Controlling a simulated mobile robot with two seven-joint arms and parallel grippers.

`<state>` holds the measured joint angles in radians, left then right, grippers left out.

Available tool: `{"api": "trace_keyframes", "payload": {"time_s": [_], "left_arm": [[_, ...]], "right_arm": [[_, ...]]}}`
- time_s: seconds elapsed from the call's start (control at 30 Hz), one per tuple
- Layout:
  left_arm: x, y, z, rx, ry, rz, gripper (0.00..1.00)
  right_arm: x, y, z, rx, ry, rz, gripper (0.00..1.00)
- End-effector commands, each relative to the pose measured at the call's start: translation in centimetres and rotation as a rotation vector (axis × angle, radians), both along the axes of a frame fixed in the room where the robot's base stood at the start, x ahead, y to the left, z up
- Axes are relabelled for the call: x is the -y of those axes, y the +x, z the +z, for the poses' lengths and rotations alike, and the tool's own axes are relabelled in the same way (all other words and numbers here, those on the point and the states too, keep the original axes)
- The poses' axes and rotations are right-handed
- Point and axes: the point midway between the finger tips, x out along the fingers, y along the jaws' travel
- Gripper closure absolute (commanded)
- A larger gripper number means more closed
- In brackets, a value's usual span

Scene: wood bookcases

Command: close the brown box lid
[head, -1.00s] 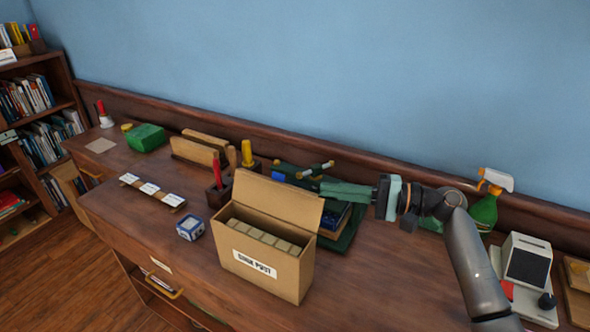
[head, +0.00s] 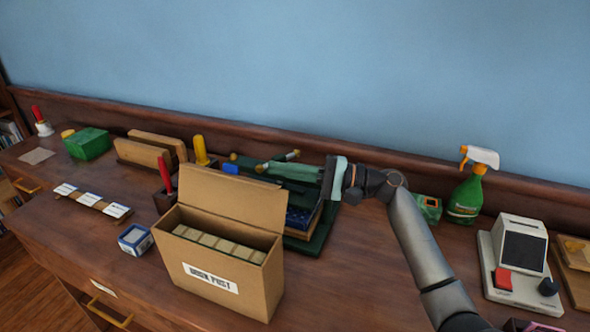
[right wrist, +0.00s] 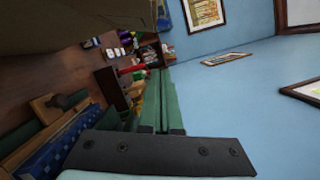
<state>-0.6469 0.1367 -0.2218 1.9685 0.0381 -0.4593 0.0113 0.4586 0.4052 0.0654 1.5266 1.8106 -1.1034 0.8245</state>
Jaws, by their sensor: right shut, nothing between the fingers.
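The brown box (head: 205,287) stands on the wooden counter, with a white label on its front and several tan packets inside. Its lid (head: 235,200) is open and stands up at the back edge, leaning slightly backward. My right gripper (head: 267,167) points left, above and behind the lid's top right corner in the head view, and looks apart from it. Its green fingers are shut and empty; they also show in the right wrist view (right wrist: 160,105). A brown surface at the top left there seems to be the lid (right wrist: 60,22). My left gripper is not in view.
Behind the box are a dark green tray (head: 318,238), a red-handled stamp (head: 165,177) and a yellow-handled one (head: 200,152). A blue-white small box (head: 135,238) is to its left. A spray bottle (head: 467,196) and a card machine (head: 520,262) stand right.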

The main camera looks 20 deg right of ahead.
Motion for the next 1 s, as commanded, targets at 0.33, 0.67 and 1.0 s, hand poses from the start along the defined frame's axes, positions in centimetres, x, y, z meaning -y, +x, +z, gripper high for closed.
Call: {"api": "trace_keyframes", "payload": {"time_s": [0.33,0.67,1.0], "left_arm": [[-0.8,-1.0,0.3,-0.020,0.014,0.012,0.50],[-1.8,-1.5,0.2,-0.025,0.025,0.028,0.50],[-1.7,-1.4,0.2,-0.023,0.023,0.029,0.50]], "right_arm": [[-5.3,1.5,1.3,0.001,-0.002,0.000,1.00],[-6.8,0.0,1.9,0.000,0.000,-0.001,1.00],[-6.8,0.0,1.9,0.001,-0.001,-0.001,1.00]]}}
